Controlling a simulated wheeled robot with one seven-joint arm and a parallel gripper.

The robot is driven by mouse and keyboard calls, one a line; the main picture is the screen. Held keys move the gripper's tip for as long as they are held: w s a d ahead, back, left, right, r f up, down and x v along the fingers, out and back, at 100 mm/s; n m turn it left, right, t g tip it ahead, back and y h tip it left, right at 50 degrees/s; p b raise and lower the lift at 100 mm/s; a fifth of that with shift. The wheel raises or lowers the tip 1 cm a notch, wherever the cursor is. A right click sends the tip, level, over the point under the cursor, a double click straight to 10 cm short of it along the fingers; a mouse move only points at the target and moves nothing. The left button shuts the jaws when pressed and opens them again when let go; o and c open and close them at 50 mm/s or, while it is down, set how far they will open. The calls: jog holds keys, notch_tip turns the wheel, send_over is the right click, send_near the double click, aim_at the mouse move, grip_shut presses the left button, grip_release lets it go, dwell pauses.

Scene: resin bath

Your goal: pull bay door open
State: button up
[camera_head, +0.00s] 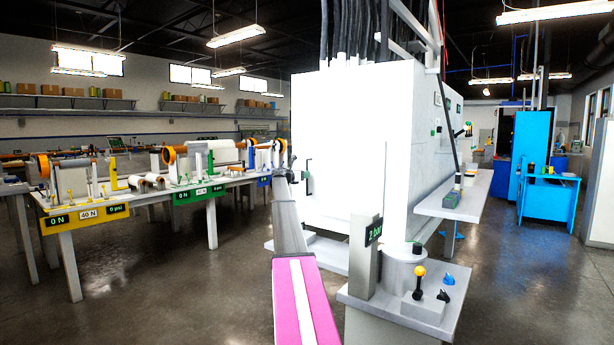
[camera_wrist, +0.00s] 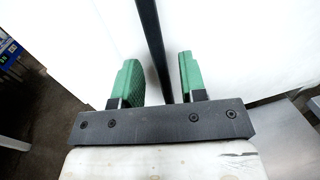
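A large white cabinet (camera_head: 375,120) stands in the middle of the head view, and its white front panel, which looks like the bay door (camera_head: 340,150), faces me. A thin dark upright handle (camera_head: 308,177) is on the panel's left part. My arm reaches up to the panel's left edge, and my gripper (camera_head: 293,165) is small and partly hidden there. In the wrist view, my gripper (camera_wrist: 158,82) has two green fingers spread apart. A dark bar (camera_wrist: 152,40), apparently the handle, runs between them, with a gap visible on each side. The panel looks closed.
A small grey stand (camera_head: 455,290) with a yellow-topped lever (camera_head: 419,280) stands at the cabinet's front right. A grey side shelf (camera_head: 462,203) juts from the cabinet's right. Tables with rollers (camera_head: 135,195) stand at left. Open floor (camera_head: 190,290) lies at front left.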

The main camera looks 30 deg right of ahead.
jog(key=shift+w+d, duration=0.25)
jog(key=shift+d, duration=0.95)
grip_shut()
jog(key=shift+s, duration=0.15)
